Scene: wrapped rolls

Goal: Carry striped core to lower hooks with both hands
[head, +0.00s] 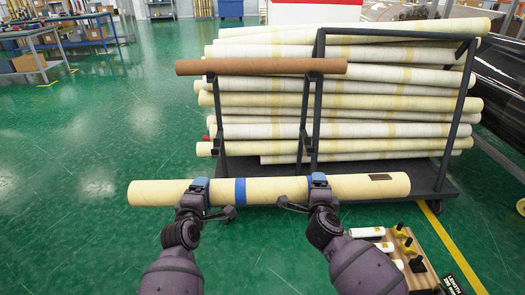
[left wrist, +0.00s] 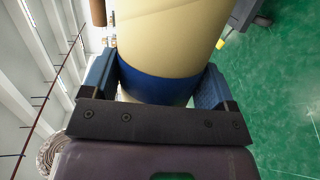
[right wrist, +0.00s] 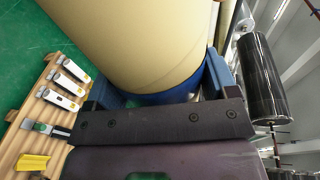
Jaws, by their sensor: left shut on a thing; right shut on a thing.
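The striped core (head: 268,190) is a long cream tube with a blue band left of its middle and a dark patch near its right end. It is roughly level in front of the rack. My left gripper (head: 199,188) is shut on it just left of the band. My right gripper (head: 318,185) is shut on it right of the middle. The core also fills the jaws in the left wrist view (left wrist: 170,40) and right wrist view (right wrist: 130,40). A dark rack (head: 305,115) stands behind; a brown core (head: 262,67) lies across its upper arms.
A cart (head: 436,192) behind carries several stacked cream rolls (head: 390,103).

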